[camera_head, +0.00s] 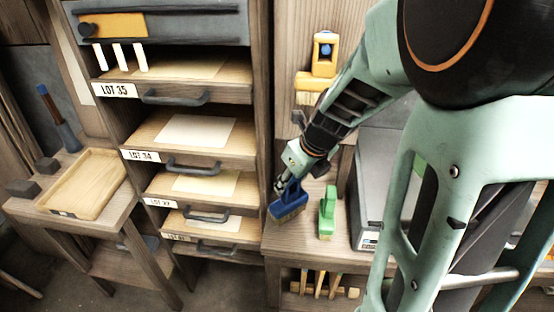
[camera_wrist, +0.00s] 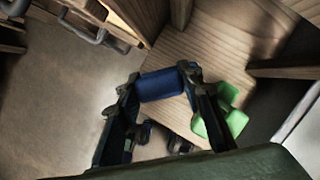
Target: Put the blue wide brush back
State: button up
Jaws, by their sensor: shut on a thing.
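The blue wide brush (camera_head: 288,203) is held by my gripper (camera_head: 283,182) over the left end of the wooden bench. Its bristles point down, close to the bench top; I cannot tell whether they touch it. In the wrist view the blue brush handle (camera_wrist: 161,84) lies between the two fingers of my gripper (camera_wrist: 160,88), which are shut on it. A green brush (camera_head: 327,211) stands on the bench just right of the blue one, apart from it. The green brush also shows beside the right finger in the wrist view (camera_wrist: 222,112).
The drawer rack (camera_head: 262,130) stands directly left of the bench (camera_head: 310,255), its labelled drawers open. A yellow tool (camera_head: 324,55) hangs on the back panel. A grey box (camera_head: 370,190) is on the bench at right. A wooden tray (camera_head: 84,184) sits on the left side table.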

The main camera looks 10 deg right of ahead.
aim_at(291, 191)
jog(key=shift+f+b, duration=0.5)
jog(key=shift+f, duration=1.25)
jog(key=shift+f, duration=0.15)
jog(key=o, duration=1)
jog(key=shift+r, duration=0.3)
jog(key=p+v, duration=1)
jog(key=v, duration=0.1)
jog(key=shift+s+d+r, duration=0.1)
jog(key=shift+s+r, duration=0.1)
jog(key=shift+r, duration=0.15)
